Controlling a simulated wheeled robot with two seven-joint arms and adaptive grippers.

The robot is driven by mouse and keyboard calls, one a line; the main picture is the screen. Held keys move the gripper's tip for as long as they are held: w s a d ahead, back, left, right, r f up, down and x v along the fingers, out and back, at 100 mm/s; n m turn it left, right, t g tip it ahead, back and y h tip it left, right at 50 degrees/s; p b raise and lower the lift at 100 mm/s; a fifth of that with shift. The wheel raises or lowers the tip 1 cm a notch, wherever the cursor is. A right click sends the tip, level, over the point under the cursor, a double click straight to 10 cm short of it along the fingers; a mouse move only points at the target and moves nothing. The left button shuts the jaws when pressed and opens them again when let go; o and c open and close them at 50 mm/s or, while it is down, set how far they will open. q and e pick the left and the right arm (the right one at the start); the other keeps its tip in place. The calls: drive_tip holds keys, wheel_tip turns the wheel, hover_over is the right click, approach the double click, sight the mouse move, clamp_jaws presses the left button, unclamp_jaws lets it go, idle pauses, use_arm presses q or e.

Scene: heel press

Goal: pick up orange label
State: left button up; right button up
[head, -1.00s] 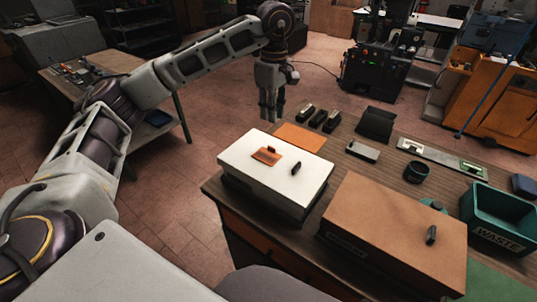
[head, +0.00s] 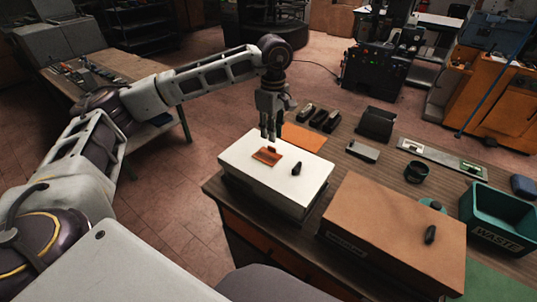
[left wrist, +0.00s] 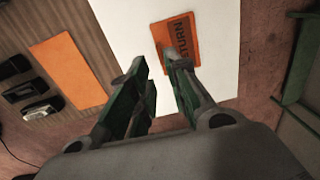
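The orange label (head: 267,155) lies on top of the white box (head: 300,190) in the head view. In the left wrist view the orange label (left wrist: 178,42) carries dark lettering ending in "TURN", and part of it is hidden by a finger. My left gripper (head: 270,138) points down just above the back edge of the white box, close to the label. Its fingers (left wrist: 160,65) are apart with nothing between them. My right gripper does not show in either view.
A flat orange sheet (head: 304,137) lies on the table behind the white box. A black knob-like piece (head: 297,168) is on the white box. A brown box (head: 390,225) stands to the right, with a green WASTE bin (head: 500,215) beyond it. Several black items (head: 318,117) lie at the back.

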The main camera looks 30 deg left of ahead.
sight(270, 146)
use_arm(q)
drive_tip(key=shift+s+f, duration=0.1)
drive_tip(key=shift+f, duration=0.45)
wheel_tip(270, 146, down, 3)
drive_tip(key=shift+s+a+r+p, duration=0.15)
drive_tip(key=shift+p, duration=0.3)
drive_tip(key=shift+f, duration=0.7)
clamp_jaws()
drive_tip(key=shift+r, duration=0.15)
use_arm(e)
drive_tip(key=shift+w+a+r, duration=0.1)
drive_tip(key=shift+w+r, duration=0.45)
